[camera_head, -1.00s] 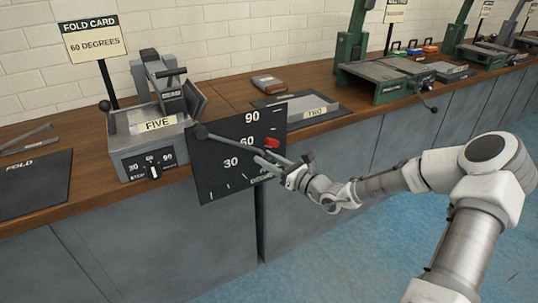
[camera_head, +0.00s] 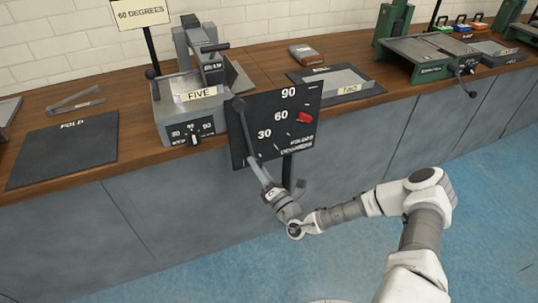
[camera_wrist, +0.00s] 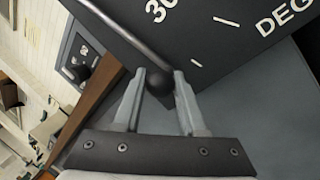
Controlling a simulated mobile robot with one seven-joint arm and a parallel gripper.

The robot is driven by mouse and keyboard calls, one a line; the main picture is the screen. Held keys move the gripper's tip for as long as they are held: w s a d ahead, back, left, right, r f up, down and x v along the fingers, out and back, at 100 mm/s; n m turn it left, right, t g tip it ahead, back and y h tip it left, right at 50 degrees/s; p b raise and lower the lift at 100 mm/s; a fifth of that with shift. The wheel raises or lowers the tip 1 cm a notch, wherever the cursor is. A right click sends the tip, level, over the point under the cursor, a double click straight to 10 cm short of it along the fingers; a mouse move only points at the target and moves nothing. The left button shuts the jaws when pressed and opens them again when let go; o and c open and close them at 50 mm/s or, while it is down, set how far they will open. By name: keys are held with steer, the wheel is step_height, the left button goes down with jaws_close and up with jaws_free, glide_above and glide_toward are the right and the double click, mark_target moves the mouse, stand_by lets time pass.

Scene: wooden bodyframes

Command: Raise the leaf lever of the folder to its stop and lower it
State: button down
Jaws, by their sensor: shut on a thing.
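The folder (camera_head: 180,112) is a grey machine with a plate reading FIVE on the wooden counter. Its dark dial board (camera_head: 268,146) shows 30, 60 and 90, with a red marker (camera_head: 304,118) near 60. The leaf lever (camera_head: 247,131) is a thin rod running steeply down across the board, below the 30 mark. My gripper (camera_head: 262,180) is shut on the lever's lower end. In the wrist view the dark ball knob (camera_wrist: 158,83) sits between the two fingertips (camera_wrist: 157,78), and the lever rod (camera_wrist: 112,26) runs to the upper left.
A small selector knob (camera_head: 194,139) is on the folder's front. A black mat reading FOLD (camera_head: 70,150) lies at left, and a tray reading TWO (camera_head: 340,83) at right. Blue floor (camera_head: 200,250) in front is clear.

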steer(key=shift+s+a+f+m+t+p, duration=0.15)
steer(key=shift+s+a+m+p, duration=0.1)
steer(key=shift+a+m, duration=0.45)
steer(key=shift+s+a+m+t+p, duration=0.15)
steer(key=shift+s+a+m, duration=0.2)
steer(key=shift+a, duration=0.5)
steer(key=shift+c, duration=2.4)
jaws_free()
steer(key=shift+w+a, duration=0.1)
steer(key=p+v, duration=0.2)
steer(key=v, duration=1.5)
steer(key=shift+s, duration=0.25)
